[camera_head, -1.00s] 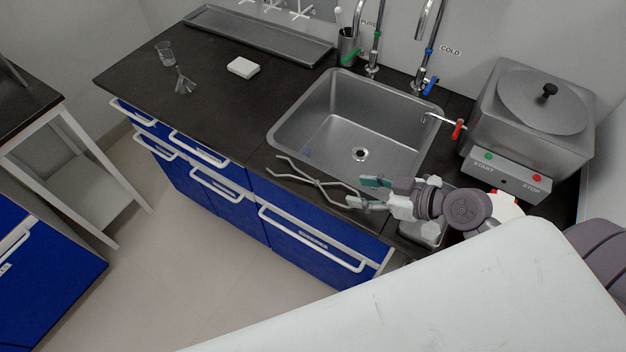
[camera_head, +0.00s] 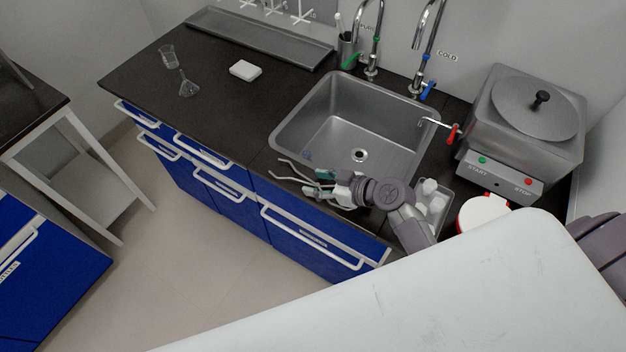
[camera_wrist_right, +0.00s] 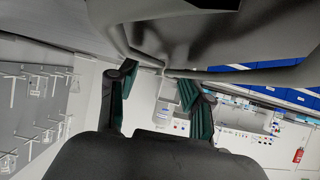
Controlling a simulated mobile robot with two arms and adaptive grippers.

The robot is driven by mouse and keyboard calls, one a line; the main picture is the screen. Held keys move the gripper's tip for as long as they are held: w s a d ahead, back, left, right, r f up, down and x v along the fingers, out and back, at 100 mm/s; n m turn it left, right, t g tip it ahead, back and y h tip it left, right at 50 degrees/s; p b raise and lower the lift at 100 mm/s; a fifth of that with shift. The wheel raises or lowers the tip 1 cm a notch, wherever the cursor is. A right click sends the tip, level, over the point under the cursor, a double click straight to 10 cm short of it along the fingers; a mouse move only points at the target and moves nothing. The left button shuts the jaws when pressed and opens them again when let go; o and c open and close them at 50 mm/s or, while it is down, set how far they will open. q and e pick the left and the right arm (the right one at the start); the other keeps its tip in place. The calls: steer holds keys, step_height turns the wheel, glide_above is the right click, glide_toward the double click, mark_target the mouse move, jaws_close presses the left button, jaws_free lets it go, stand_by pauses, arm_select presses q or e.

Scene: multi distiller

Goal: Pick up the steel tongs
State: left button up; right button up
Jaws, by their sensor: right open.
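The steel tongs (camera_head: 292,170) lie on the dark counter along its front edge, in front of the sink. Their left ends show in the head view; the right part is partly hidden by my right gripper. My right gripper (camera_head: 324,181) is open over the right part of the tongs, with its teal-padded fingers pointing left. In the right wrist view, the open fingers (camera_wrist_right: 160,85) show, with grey crossing bars that look like the tongs (camera_wrist_right: 240,75) just beyond them. I cannot tell whether the fingers touch the tongs. My left gripper is not in view.
The steel sink (camera_head: 357,128) is behind the tongs. A tray of white items (camera_head: 437,204) and a red-rimmed white round thing (camera_head: 484,218) are right of my right gripper. The steel distiller bath (camera_head: 520,125) stands farther right.

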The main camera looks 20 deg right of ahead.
steer(key=shift+w+a+f, duration=0.1)
steer(key=shift+w, duration=0.05)
jaws_close()
stand_by(0.4)
